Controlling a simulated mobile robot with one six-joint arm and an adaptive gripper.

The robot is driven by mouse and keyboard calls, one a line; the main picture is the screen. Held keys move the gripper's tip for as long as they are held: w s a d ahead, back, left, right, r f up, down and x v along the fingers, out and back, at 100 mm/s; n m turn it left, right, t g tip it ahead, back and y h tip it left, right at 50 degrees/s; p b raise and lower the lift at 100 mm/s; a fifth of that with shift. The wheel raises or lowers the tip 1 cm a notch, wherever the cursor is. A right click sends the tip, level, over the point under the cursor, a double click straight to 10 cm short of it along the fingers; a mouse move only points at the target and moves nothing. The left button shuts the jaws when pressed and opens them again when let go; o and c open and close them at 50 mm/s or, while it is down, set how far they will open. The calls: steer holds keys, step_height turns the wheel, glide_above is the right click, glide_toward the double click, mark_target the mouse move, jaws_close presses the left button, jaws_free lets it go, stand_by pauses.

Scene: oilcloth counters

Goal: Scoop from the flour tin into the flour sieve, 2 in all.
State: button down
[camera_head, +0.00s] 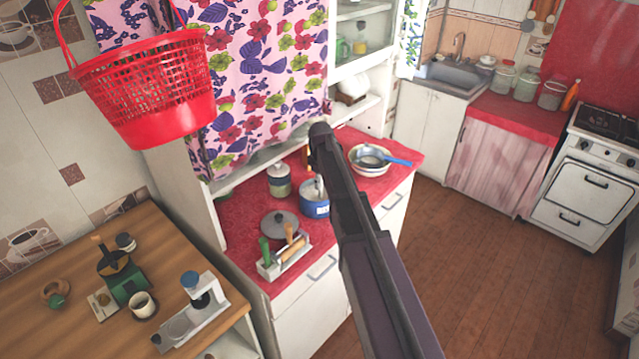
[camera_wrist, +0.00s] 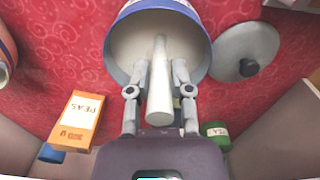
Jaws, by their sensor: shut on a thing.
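The flour tin, a blue pot with a pale inside (camera_head: 314,209), stands on the red counter; its rim and pale interior fill the top of the wrist view (camera_wrist: 117,55). My gripper (camera_wrist: 160,82) is shut on the white handle of the scoop (camera_wrist: 159,100). The handle points down into the tin's mouth, and the scoop's far end is hidden or blends with the pale inside. In the head view my arm partly covers the gripper just above the tin. The flour sieve (camera_head: 395,160), with a blue handle, rests over a white bowl (camera_head: 358,168) right of the tin.
A grey lid (camera_head: 280,223) lies beside the tin. A striped jar (camera_head: 279,182) and a utensil tray (camera_head: 268,270) stand near. A PEAS box (camera_wrist: 80,120) and green can (camera_wrist: 215,133) show in the wrist view. A red basket (camera_head: 150,95) hangs at left.

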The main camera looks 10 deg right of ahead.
steer(key=shift+r, duration=0.1)
step_height(320, 180, up, 8)
steer(key=p, duration=0.8)
steer(key=shift+r+p, duration=0.2)
steer(key=shift+p, duration=0.1)
steer(key=shift+s+f, duration=0.1)
stand_by(0.6)
